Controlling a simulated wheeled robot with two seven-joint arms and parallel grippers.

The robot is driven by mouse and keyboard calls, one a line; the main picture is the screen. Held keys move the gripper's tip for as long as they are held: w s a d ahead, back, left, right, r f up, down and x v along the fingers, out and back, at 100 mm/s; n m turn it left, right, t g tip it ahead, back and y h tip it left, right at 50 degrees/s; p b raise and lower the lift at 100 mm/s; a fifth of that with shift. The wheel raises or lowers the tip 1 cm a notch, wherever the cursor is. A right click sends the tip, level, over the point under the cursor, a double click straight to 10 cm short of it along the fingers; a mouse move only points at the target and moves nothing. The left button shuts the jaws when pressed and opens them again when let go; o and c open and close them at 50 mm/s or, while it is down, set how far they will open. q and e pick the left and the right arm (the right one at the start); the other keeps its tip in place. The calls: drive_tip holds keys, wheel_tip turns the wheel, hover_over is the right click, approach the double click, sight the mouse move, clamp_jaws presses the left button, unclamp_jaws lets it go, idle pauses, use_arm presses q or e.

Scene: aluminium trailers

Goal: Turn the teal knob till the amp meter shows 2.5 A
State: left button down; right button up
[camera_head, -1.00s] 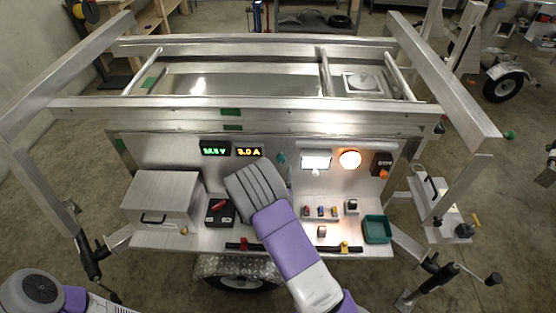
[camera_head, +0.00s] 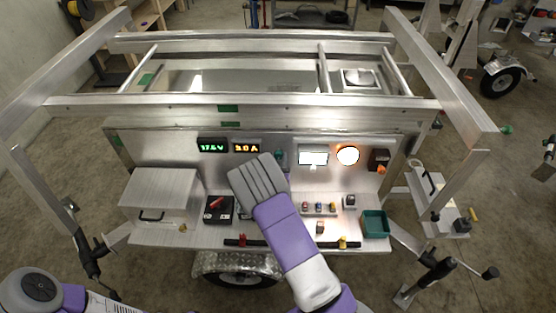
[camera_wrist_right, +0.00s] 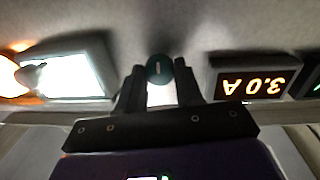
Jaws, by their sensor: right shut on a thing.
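The teal knob (camera_wrist_right: 159,69) sits on the upright metal panel, its pale pointer mark roughly vertical in the right wrist view. My right gripper (camera_wrist_right: 160,84) is shut on it, one finger on each side. In the head view the knob (camera_head: 282,158) shows just past my right wrist, which hides the fingertips. The amp meter (camera_head: 247,148) glows orange left of the knob and appears to read 3.0 A. The meter is upside down in the right wrist view (camera_wrist_right: 255,84) and reads 3.0 A there. My left gripper is out of view.
A green volt meter (camera_head: 213,147) is beside the amp meter. A lit white panel (camera_head: 313,158) and a round lamp (camera_head: 348,155) are right of the knob. The shelf holds a metal box (camera_head: 160,190), a teal bin (camera_head: 375,223) and small parts. Frame rails surround the panel.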

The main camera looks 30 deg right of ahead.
drive_tip(key=shift+n, duration=0.3)
drive_tip(key=n+b, duration=0.1)
drive_tip(key=n, duration=0.2)
drive_tip(key=shift+f+n, duration=0.15)
drive_tip(key=shift+n, duration=0.15)
drive_tip(key=shift+n+t+b, duration=0.3)
drive_tip(key=shift+n+b, duration=0.1)
drive_tip(key=shift+n, duration=2)
drive_tip(key=o, duration=1)
drive_tip(key=v, duration=0.7)
drive_tip(key=shift+s+a, duration=0.15)
drive_tip(key=shift+s, duration=0.15)
